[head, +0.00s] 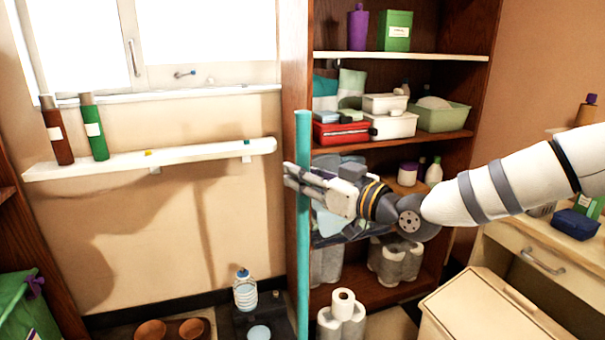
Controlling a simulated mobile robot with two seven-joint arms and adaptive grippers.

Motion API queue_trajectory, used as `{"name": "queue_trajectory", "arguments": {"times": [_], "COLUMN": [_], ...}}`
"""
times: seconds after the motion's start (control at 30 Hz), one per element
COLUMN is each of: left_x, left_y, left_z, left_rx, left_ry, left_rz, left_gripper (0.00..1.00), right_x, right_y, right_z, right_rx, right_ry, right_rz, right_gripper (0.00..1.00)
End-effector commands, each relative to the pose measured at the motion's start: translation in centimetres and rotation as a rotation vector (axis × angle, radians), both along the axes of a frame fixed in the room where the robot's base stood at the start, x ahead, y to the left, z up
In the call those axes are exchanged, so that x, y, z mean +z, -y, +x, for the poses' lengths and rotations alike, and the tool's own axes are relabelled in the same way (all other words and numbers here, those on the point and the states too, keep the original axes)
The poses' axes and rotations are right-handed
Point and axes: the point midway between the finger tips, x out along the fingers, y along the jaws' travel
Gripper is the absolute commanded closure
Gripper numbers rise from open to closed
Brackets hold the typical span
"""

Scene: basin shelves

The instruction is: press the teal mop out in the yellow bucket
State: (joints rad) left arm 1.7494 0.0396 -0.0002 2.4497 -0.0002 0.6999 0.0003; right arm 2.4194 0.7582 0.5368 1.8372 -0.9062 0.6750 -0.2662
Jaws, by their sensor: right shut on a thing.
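The teal mop shows as a long upright teal handle (303,261) in the middle of the head view. Its lower end runs out of the bottom of the picture, so the mop head is hidden. My right gripper (296,179) is shut on the handle in its upper part, with the arm coming in from the right. The yellow bucket is not in view. My left gripper is not in view.
A wooden shelf unit (405,150) with boxes and bottles stands behind my right gripper. A white wall shelf (200,154) holds two bottles at left. A clear water bottle (245,292) stands low. A cream bin (480,310) is at lower right.

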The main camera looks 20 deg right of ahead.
Motion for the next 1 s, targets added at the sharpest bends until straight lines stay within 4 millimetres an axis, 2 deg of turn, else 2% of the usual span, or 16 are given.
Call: {"name": "queue_trajectory", "arguments": {"times": [1.0], "left_x": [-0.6], "left_y": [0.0], "left_z": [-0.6], "left_rx": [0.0], "left_ry": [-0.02], "left_rz": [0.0], "left_gripper": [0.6], "right_x": [-1.8], "right_y": [0.0], "right_z": [0.0], "right_rx": [0.0], "right_ry": [0.001], "right_rz": [0.001], "right_gripper": [1.0]}}
